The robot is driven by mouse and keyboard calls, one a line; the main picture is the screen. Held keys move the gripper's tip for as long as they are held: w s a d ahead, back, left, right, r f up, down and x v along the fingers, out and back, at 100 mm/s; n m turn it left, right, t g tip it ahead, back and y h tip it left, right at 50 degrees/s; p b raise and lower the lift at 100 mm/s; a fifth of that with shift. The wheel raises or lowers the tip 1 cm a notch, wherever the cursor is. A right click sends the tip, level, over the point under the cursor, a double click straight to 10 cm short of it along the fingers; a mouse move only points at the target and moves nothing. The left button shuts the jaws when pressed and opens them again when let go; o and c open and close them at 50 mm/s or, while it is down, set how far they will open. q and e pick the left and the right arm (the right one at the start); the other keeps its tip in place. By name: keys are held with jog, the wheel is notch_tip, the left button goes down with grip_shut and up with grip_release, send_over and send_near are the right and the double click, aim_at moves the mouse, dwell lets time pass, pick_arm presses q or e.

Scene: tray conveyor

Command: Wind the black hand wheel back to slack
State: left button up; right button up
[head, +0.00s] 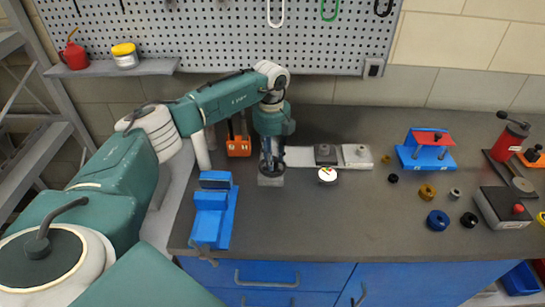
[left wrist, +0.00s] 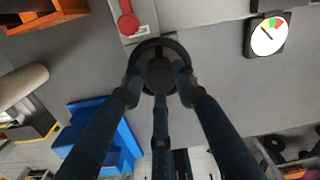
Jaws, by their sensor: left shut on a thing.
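The black hand wheel (left wrist: 158,50) is in the middle of the left wrist view, a dark round rim with a hub. My left gripper (left wrist: 160,78) comes down over it, with its three fingers closed in on the wheel. In the head view my left gripper (head: 271,165) points straight down at the left end of the pale rail, and it hides the wheel there. A round white dial gauge (head: 327,175) stands just right of it; in the left wrist view the gauge (left wrist: 268,37) shows green, yellow and red marks. My right gripper is not in view.
A blue vise (head: 212,212) stands close left of the gripper, and an orange block (head: 239,147) is behind it. The pale rail (head: 298,156) carries a dark block (head: 325,154). Several small rings and a blue-red fixture (head: 427,150) stand to the right. The front middle of the bench is clear.

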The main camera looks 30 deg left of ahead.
pick_arm(q)
jog(key=shift+w+a+r, duration=0.1)
jog(key=shift+w+r, duration=0.15)
jog(key=shift+r, duration=0.05)
jog(key=o, duration=1.2)
jog(key=shift+c, duration=0.2)
jog(key=shift+s+f, duration=0.1)
jog(key=shift+f, duration=0.05)
notch_tip(320, 180, up, 12)
jog(key=shift+s, duration=0.15)
jog(key=shift+a+f, duration=0.1)
